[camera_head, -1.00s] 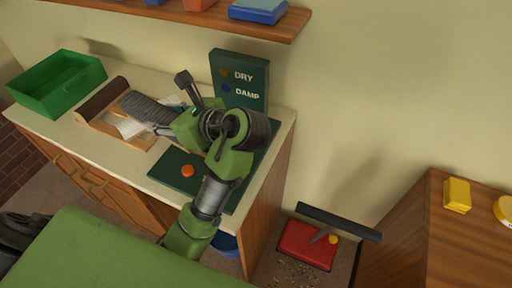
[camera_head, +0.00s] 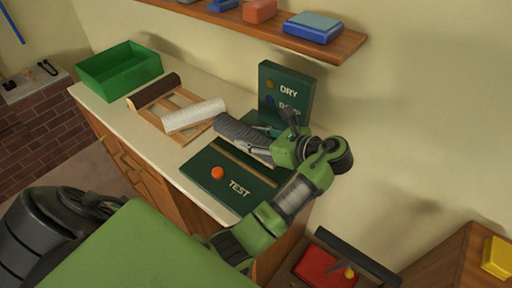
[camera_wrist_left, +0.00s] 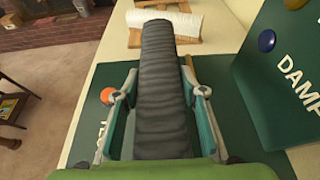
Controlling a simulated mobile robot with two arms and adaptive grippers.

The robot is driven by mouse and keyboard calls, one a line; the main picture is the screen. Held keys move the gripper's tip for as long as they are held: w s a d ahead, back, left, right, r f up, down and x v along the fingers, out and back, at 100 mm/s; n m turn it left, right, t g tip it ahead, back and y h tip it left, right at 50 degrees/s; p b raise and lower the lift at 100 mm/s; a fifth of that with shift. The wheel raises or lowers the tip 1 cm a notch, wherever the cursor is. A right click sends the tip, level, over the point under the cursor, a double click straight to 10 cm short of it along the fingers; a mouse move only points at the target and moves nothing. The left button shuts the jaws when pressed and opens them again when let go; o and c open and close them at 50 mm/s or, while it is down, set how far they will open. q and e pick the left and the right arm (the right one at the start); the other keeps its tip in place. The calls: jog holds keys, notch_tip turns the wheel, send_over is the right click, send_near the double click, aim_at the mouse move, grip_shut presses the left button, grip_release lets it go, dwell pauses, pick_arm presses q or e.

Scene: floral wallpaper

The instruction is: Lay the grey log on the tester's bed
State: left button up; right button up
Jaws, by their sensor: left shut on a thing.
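The grey log (camera_head: 238,131), ribbed and dark, is held in my left gripper (camera_head: 262,150). In the left wrist view the log (camera_wrist_left: 162,85) lies lengthwise between the two fingers of the gripper (camera_wrist_left: 162,120), which is shut on it. The tester is a dark green board (camera_head: 205,178) marked TEST, with an orange button (camera_head: 217,173) and a tan strip (camera_head: 228,155) across it. Its upright panel (camera_head: 285,90) reads DRY and DAMP. The log is over the board's back part, in front of the panel; I cannot tell whether it touches. My right gripper is not in view.
A wooden rack (camera_head: 160,123) holds a white log (camera_head: 194,114) and a dark brown log (camera_head: 153,91), left of the tester. A green bin (camera_head: 119,70) stands at the counter's far left. A shelf (camera_head: 270,34) hangs above. The counter's front strip is clear.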

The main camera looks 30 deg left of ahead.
pick_arm(q)
jog(key=shift+w+d+f, duration=0.2)
jog(key=shift+w+f, duration=0.45)
jog(key=shift+f, duration=1.65)
jog(key=o, duration=1.4)
jog(key=shift+f, duration=0.2)
jog(key=shift+o, duration=0.2)
